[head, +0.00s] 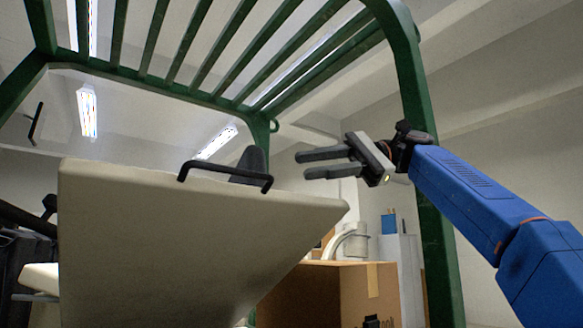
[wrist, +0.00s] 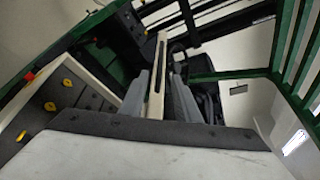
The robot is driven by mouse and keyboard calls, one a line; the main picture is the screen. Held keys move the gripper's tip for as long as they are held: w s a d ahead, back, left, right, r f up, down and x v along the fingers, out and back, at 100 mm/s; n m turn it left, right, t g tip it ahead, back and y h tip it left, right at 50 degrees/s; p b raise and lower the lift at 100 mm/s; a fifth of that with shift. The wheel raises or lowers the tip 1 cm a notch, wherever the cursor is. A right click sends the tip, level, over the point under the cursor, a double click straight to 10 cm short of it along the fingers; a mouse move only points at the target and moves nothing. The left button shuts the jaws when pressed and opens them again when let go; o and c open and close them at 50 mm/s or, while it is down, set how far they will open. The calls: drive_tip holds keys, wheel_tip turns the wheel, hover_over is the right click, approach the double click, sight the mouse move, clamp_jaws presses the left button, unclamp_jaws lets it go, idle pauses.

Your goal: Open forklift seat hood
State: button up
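The forklift's pale hood panel (head: 180,240) fills the lower left of the head view, tilted, with its broad face toward me. A black bar handle (head: 225,169) sits along its upper edge. My gripper (head: 301,165) is to the right of the handle, fingers pointing left. The fingers are apart with nothing visibly held; they show in the wrist view too (wrist: 160,98). A pale narrow strip (wrist: 156,70) appears between them in the wrist view; I cannot tell whether it is the hood's edge or how far away it is.
The green overhead guard (head: 412,85) rises around and above my gripper, with a post close behind my arm. A cardboard box (head: 335,290) stands below. In the wrist view, a dark panel with yellow knobs (wrist: 50,106) lies left.

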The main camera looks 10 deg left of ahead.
drive_tip(key=shift+v, duration=1.3)
